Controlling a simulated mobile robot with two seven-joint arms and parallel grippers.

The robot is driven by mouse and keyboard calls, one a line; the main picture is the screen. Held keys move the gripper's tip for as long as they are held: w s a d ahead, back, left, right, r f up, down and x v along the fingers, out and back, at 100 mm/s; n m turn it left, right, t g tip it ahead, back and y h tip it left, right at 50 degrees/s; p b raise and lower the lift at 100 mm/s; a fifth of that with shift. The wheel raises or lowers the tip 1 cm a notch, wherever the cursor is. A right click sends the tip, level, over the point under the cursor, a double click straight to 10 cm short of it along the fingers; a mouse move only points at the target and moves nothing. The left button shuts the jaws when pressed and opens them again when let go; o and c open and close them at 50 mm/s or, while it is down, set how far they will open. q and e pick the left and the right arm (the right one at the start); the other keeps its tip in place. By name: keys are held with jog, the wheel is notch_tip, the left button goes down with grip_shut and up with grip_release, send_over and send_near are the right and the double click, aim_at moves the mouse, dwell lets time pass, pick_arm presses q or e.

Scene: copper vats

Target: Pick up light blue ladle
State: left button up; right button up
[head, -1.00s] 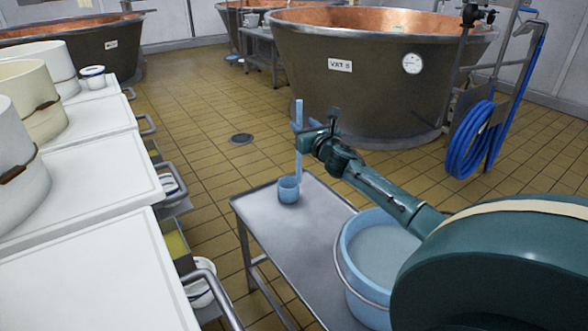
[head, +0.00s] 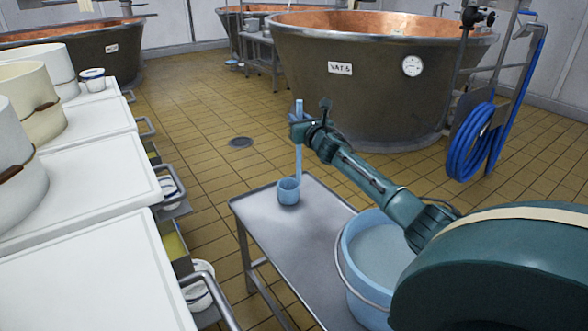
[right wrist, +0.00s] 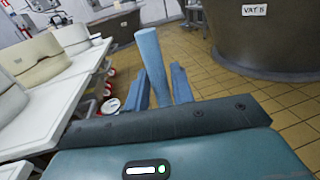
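The light blue ladle (head: 288,191) stands upright, its cup on the metal table and its long handle pointing up. My right gripper (head: 301,128) is at the upper part of the handle, well above the cup. In the right wrist view the handle (right wrist: 151,58) rises between the two fingers of the right gripper (right wrist: 160,85). The fingers stand on either side of it with narrow gaps, so the gripper looks open around the handle. The ladle's cup is hidden in the right wrist view. My left gripper is not in view.
The small metal table (head: 262,225) also bears a light blue bucket (head: 352,270), partly behind my right arm. White worktops (head: 85,175) with pale round moulds line the left. A copper vat (head: 365,85) stands behind, with a blue hose (head: 470,145) to its right.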

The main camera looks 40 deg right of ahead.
grip_shut()
